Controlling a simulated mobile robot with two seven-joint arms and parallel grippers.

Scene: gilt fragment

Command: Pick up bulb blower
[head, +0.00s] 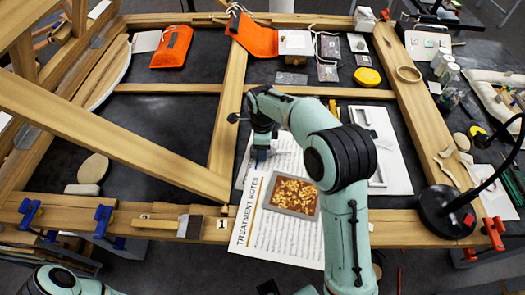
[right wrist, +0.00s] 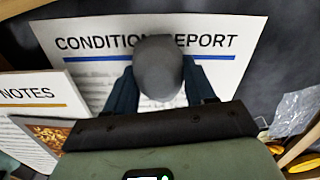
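The bulb blower shows in the right wrist view as a smooth grey rounded bulb (right wrist: 158,68). It is between the two dark blue fingers of my right gripper (right wrist: 160,88), one finger at each side. Almost no gap shows between bulb and fingers, but I cannot tell whether they press on it. In the head view my right gripper (head: 261,154) points down over white printed sheets near the middle of the table. The bulb cannot be made out there. My left gripper is out of view; only part of my left arm shows at the bottom left.
A "Condition Report" sheet (right wrist: 222,60) lies beneath the bulb. A "Treatment Notes" sheet (head: 262,240) holds a tray of gilt fragments (head: 292,196). Wooden beams (head: 228,110) frame the dark table. A black lamp base (head: 445,212) stands at the right.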

